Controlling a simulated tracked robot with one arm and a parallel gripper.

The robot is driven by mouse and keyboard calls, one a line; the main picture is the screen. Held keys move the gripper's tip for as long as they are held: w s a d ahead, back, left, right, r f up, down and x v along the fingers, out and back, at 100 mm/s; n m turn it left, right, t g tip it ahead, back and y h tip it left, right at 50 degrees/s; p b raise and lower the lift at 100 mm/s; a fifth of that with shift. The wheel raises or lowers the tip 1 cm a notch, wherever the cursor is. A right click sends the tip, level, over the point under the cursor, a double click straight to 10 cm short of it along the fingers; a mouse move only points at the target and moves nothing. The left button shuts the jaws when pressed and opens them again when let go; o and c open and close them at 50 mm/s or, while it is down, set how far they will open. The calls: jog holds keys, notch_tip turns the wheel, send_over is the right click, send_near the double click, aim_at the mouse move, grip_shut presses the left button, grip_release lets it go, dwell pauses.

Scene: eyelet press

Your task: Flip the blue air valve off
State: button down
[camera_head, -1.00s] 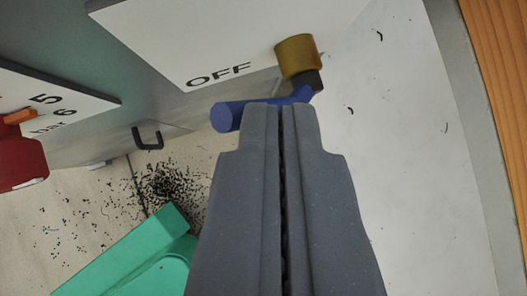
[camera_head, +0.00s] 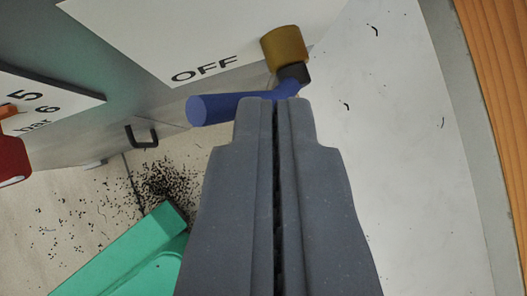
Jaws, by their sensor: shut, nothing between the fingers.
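The blue air valve handle (camera_head: 222,108) sticks out below a white panel marked OFF (camera_head: 190,40). It joins a dark fitting under a brass valve body (camera_head: 285,46). The free end of the handle points left in the picture. My gripper (camera_head: 275,101) is shut and empty, seen from behind. Its fingertips overlap the handle near the fitting end and hide part of it. I cannot tell whether they touch it.
A grey cabinet with a black pull handle (camera_head: 142,136) is at left, with a red part (camera_head: 13,160) beside a gauge label. A green object (camera_head: 125,255) lies below among black crumbs. The white surface (camera_head: 400,150) at right is mostly clear, bordered by a wooden edge (camera_head: 497,80).

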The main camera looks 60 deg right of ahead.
jog(key=shift+w+d+f, duration=0.15)
jog(key=shift+w+d, duration=0.05)
jog(key=shift+w, duration=0.2)
jog(key=w+d+p+v, duration=0.1)
jog(key=v, duration=1.1)
jog(key=shift+w+d, duration=0.15)
jog(key=shift+d, duration=0.15)
